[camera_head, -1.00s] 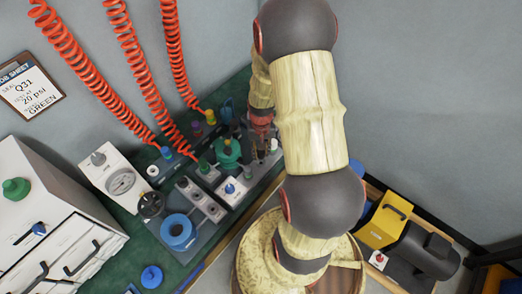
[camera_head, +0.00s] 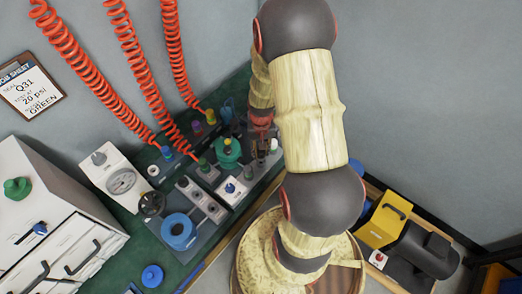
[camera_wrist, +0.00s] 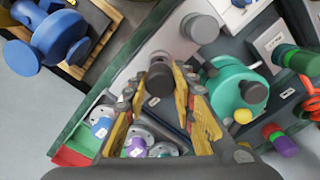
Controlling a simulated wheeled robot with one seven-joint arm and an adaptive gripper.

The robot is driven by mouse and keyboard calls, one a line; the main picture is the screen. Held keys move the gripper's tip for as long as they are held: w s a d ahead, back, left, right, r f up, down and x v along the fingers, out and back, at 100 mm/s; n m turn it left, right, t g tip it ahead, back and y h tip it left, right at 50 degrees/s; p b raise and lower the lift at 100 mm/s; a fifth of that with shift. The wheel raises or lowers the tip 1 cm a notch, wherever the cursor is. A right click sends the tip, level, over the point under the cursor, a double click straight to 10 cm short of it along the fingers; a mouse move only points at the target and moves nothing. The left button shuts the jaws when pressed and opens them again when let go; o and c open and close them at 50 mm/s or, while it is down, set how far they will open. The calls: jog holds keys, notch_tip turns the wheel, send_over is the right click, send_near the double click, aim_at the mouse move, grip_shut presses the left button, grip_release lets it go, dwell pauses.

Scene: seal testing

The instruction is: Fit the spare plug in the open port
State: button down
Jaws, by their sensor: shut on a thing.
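My gripper (camera_wrist: 162,112) shows in the wrist view with its yellow fingers shut on a dark grey-brown plug (camera_wrist: 160,80). The plug's round end faces the camera and its lower part is hidden. A pale block (camera_wrist: 150,48) with grey cylindrical fittings (camera_wrist: 200,27) lies just beyond the fingertips. I cannot tell whether the plug touches it, or which opening is the open port. In the head view my gripper (camera_head: 262,125) is at the far end of the green bench, small and partly hidden by my arm.
A teal round fitting (camera_wrist: 230,85) stands close right of my gripper. Blue (camera_wrist: 103,127) and purple (camera_wrist: 136,147) plugs lie beneath the fingers. Red coiled hoses (camera_head: 130,60) hang behind the bench. A gauge (camera_head: 121,181) and white drawers (camera_head: 70,235) stand left.

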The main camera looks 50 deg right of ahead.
jog(key=shift+f+b, duration=0.65)
jog(key=shift+f, duration=0.75)
dwell(0.7)
jog(key=c, duration=1.4)
grip_release()
jog(key=shift+r, duration=0.1)
notch_tip(320, 180, up, 12)
jog(key=shift+f, duration=0.1)
jog(key=shift+s, duration=0.1)
